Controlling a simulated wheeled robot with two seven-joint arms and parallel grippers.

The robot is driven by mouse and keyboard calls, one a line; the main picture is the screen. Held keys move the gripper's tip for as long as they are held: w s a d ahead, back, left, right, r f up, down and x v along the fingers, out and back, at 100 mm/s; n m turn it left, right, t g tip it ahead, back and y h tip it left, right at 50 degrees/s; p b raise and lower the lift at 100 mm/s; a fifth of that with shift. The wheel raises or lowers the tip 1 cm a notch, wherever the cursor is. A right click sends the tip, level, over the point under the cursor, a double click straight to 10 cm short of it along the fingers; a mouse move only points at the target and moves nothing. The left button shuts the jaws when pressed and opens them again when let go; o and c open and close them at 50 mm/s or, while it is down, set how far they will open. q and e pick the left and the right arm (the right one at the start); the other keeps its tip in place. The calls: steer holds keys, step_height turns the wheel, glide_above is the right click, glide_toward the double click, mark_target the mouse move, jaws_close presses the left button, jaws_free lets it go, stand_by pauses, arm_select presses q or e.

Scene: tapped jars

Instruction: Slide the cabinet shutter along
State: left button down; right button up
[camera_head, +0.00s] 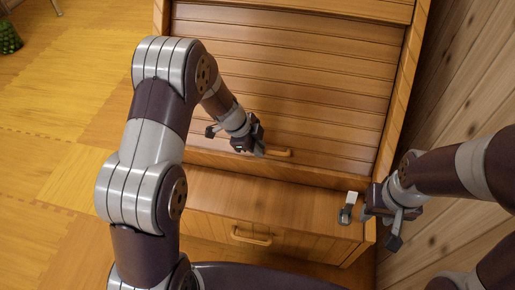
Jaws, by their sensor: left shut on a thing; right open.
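The cabinet shutter (285,85) is a slatted wooden roll front that fills the upper part of the cabinet, between two side rails. Its wooden handle (285,153) is a short bar near the shutter's lower edge. My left gripper (257,150) is shut on the left part of this handle, and its fingers hide that end. My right gripper (368,219) is open and empty, in front of the cabinet's lower right corner, apart from the shutter.
Below the shutter is a wooden ledge (270,197) and a drawer front with its own handle (250,237). A plank wall (465,100) stands close on the right. The wooden floor (65,100) on the left is open, with a green object (9,38) at the far left.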

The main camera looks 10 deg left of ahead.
arm_select(q)
steer(key=shift+s+f, duration=0.25)
steer(key=shift+f, duration=0.05)
steer(key=c, duration=1.1)
jaws_free()
steer(key=shift+r, duration=0.1)
steer(key=p+v, duration=0.5)
steer(key=v, duration=0.7)
steer(key=shift+a+r, duration=0.15)
steer(key=shift+r, duration=0.15)
